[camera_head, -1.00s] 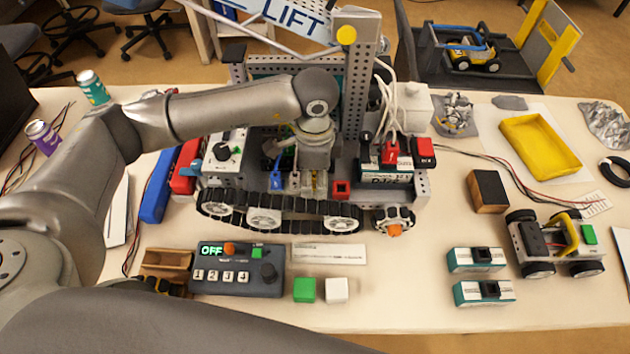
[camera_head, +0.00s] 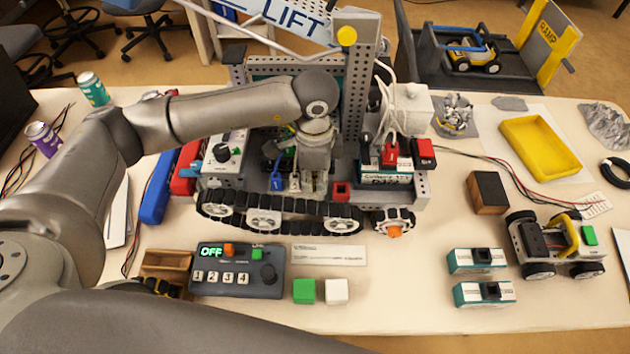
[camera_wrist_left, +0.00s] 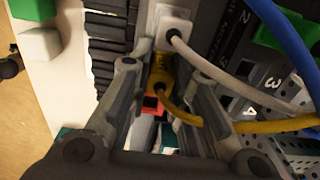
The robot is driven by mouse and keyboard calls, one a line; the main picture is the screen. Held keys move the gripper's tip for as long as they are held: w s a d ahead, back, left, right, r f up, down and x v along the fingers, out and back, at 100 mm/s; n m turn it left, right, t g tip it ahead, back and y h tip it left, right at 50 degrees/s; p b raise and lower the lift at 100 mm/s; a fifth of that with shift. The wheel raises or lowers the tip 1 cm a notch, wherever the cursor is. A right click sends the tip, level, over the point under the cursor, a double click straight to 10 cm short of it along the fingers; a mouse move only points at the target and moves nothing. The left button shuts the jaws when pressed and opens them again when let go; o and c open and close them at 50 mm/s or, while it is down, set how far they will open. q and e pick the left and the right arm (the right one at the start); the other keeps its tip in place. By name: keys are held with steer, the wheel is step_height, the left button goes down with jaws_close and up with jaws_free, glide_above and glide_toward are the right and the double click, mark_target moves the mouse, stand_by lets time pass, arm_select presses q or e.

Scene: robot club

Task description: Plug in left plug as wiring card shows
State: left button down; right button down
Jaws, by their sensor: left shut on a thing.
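My left gripper (camera_head: 314,186) is over the front of the tracked robot (camera_head: 264,218), just right of a blue plug (camera_head: 276,182) and a white plug (camera_head: 294,182). In the left wrist view the gripper (camera_wrist_left: 158,95) is shut on a yellow plug (camera_wrist_left: 160,72) with a yellow cable. The white plug (camera_wrist_left: 175,24) sits right beside it, with a pale cable. The fingers hide the yellow plug in the head view, and I cannot tell whether it is seated. A white card (camera_head: 328,254) lies on the table, its print too small to read. My right gripper is out of view.
A control box (camera_head: 238,272) reading OFF stands in front, beside a green cube (camera_head: 304,291) and a white cube (camera_head: 336,291). A red plug (camera_head: 390,153) with pale cables is at the tracked robot's right.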

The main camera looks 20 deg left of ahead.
mark_target(315, 177)
arm_select(q)
steer(key=shift+r, duration=0.1)
stand_by(0.3)
steer(key=shift+r+p, duration=1.35)
steer(key=shift+r, duration=0.6)
